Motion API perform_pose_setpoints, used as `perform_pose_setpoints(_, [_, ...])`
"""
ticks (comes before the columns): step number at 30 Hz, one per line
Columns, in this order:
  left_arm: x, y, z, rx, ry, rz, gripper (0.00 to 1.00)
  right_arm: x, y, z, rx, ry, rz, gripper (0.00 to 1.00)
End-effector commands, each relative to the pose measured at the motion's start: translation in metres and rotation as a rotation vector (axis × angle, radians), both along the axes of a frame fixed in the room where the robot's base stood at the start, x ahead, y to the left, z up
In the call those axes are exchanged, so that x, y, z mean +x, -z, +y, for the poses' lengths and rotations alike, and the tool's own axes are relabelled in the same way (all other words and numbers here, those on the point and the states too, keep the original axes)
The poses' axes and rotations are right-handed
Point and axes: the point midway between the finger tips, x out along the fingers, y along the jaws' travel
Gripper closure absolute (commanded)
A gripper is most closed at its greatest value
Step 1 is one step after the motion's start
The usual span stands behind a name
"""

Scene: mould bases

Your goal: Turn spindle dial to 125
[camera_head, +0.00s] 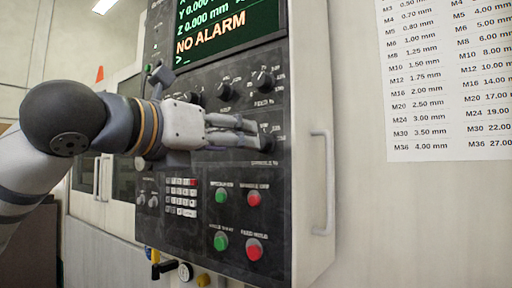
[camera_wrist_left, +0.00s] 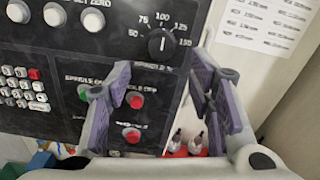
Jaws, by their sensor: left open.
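The spindle dial (camera_wrist_left: 160,42) is a black round knob on the dark control panel, with marks from 50 to 150 around it. A light pointer line on it looks roughly upright, near the 100 to 125 side; the exact setting is hard to read. In the head view the dial (camera_head: 268,130) shows just past my left fingertips. My left gripper (camera_head: 253,133) is open and empty in front of the panel. In the left wrist view its two purple-padded fingers (camera_wrist_left: 163,68) stand apart, below and to either side of the dial, with no clear contact. My right gripper is not in view.
Other knobs (camera_head: 262,81) sit above the dial. Green and red buttons (camera_head: 253,198) and a keypad (camera_head: 181,196) are below. A screen (camera_head: 220,35) reads NO ALARM. A vertical handle (camera_head: 322,182) is at the right; a thread chart (camera_head: 447,80) hangs on the wall.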

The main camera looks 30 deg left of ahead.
Motion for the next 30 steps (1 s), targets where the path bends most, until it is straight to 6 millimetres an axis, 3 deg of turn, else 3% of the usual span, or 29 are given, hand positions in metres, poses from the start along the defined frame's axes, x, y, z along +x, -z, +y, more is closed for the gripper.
perform_pose_setpoints(3, [0.031,0.001,-0.003,0.000,0.002,0.004,0.52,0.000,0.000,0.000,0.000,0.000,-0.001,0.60])
perform_pose_setpoints(7, [0.053,0.000,-0.005,0.001,0.002,0.001,0.52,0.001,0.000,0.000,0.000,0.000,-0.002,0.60])
perform_pose_setpoints(12, [0.065,0.000,-0.006,0.003,0.002,-0.002,0.52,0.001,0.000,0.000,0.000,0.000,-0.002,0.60])
perform_pose_setpoints(18, [0.066,-0.001,-0.006,0.004,0.002,-0.003,0.52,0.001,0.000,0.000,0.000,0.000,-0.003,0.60])
perform_pose_setpoints(19, [0.066,-0.001,-0.006,0.004,0.002,-0.003,0.54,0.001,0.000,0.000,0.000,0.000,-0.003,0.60])
perform_pose_setpoints(25, [0.066,-0.001,-0.006,0.004,0.002,-0.003,0.99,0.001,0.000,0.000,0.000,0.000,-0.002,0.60])
perform_pose_setpoints(30, [0.066,-0.001,-0.006,0.007,0.001,-0.003,1.00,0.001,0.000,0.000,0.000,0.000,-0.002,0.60])
